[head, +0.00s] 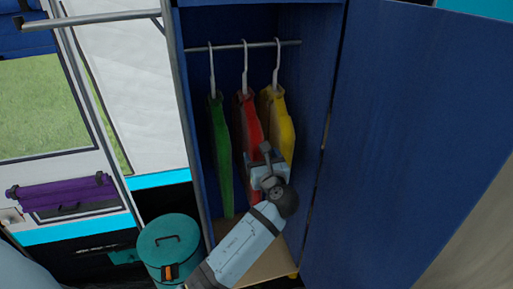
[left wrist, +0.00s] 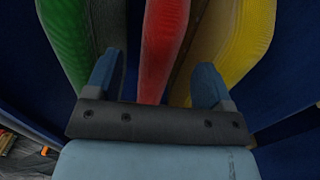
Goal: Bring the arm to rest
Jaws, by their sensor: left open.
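My left arm (head: 240,248) reaches up from the bottom of the head view into an open blue wardrobe. My left gripper (head: 266,158) is in front of the hanging garments, near the red and yellow ones. In the left wrist view its two fingers (left wrist: 157,72) are spread apart with nothing held between them. The red garment (left wrist: 163,45) shows beyond the gap, the green garment (left wrist: 72,40) beyond the left finger and the yellow garment (left wrist: 232,40) beyond the right finger. I cannot tell whether the fingers touch the cloth. My right gripper is in neither view.
The garments hang on white hangers from a metal rod (head: 222,47). The wardrobe door (head: 405,130) stands open on the right. A teal lidded bin (head: 168,243) stands at the lower left, close to my arm. A purple roll (head: 62,192) is beneath the window at left.

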